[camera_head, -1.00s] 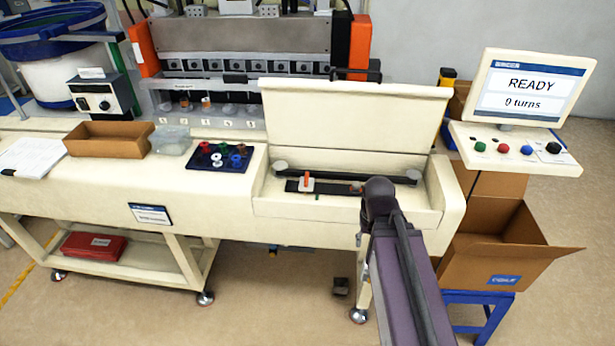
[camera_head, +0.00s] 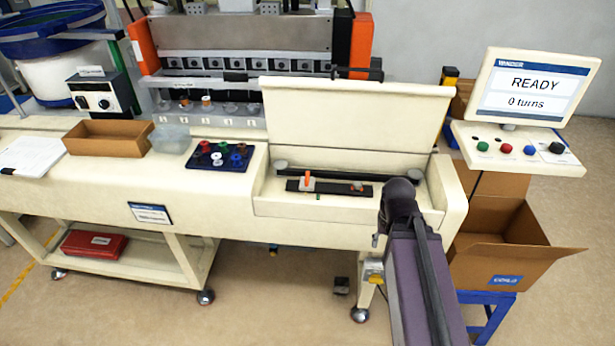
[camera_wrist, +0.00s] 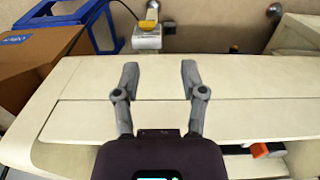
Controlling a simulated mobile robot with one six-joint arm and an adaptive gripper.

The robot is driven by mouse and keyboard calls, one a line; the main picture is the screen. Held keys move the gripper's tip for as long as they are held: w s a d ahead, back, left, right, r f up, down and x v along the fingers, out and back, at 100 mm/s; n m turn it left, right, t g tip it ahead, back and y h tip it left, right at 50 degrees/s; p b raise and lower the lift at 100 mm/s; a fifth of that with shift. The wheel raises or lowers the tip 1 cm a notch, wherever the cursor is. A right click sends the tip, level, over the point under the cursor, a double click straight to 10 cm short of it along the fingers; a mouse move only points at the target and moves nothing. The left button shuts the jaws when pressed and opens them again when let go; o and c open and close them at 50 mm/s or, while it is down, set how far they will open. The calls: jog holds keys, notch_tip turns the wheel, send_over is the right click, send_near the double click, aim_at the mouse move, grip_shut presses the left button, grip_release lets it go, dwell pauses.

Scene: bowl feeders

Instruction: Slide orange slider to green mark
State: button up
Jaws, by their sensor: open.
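The orange slider (camera_head: 308,181) stands upright near the left end of a dark rail (camera_head: 330,189) in the open cream recess. A small green mark (camera_head: 318,197) shows below the rail, a little right of the slider. In the wrist view, my gripper (camera_wrist: 159,80) has its two grey fingers wide apart with nothing between them, above the cream machine top. An orange piece (camera_wrist: 260,150) shows at the lower right of that view, apart from the fingers; I cannot tell if it is the slider. In the head view my arm hides the gripper.
A raised cream lid (camera_head: 350,118) stands behind the recess. A smaller orange-red piece (camera_head: 358,186) sits at the rail's right end. A spool tray (camera_head: 220,156) lies to the left. A button panel (camera_head: 515,147) and a cardboard box (camera_head: 510,245) are at the right.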

jog(key=w+a+r+p, duration=0.3)
jog(key=w+a, duration=0.1)
jog(key=w, duration=0.3)
jog(key=w+a+r+p, duration=0.4)
jog(key=w, duration=0.3)
notch_tip(320, 180, up, 6)
jog(key=p, duration=0.6)
send_over(307, 175)
jog(key=shift+r, duration=0.1)
jog(key=shift+f, duration=0.2)
notch_tip(307, 175, down, 13)
jog(key=b, duration=1.3)
jog(key=shift+f+b, duration=0.2)
jog(key=shift+b, duration=0.1)
grip_shut()
